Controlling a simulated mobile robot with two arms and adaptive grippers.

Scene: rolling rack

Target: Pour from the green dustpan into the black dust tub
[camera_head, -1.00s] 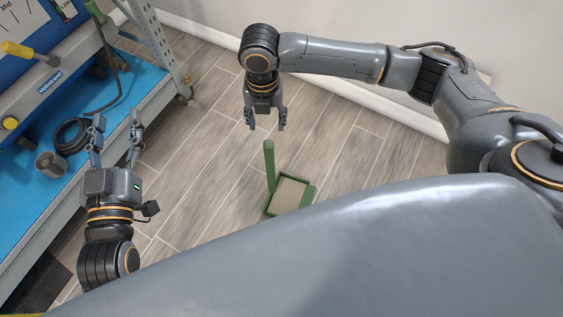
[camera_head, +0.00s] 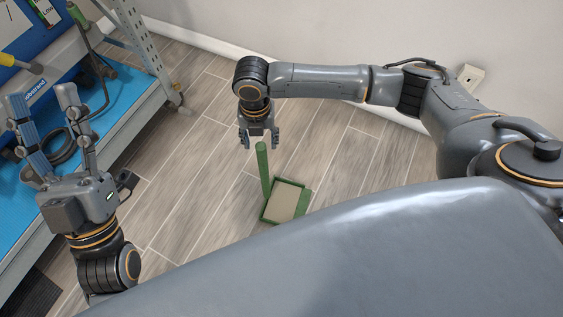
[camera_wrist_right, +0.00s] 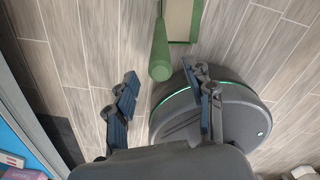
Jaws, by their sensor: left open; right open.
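The green dustpan (camera_head: 306,205) lies on the wooden floor with its handle (camera_head: 264,172) sticking upward. Its shallow pan has a beige inner surface. My right gripper (camera_head: 261,146) is open, fingers pointing down, and its fingertips appear at the handle's top end. In the right wrist view the handle (camera_wrist_right: 160,55) ends between and just beyond the open fingertips (camera_wrist_right: 160,74), with gaps on both sides. My left gripper (camera_head: 42,100) is open and empty in front of the blue rack shelf. I cannot pick out the black dust tub.
The rack's blue shelf (camera_head: 118,95) and perforated metal post (camera_head: 135,40) stand at the left. A black coiled cable (camera_head: 66,150) lies behind my left gripper. A white wall (camera_head: 300,40) runs along the back. Floor around the dustpan is clear.

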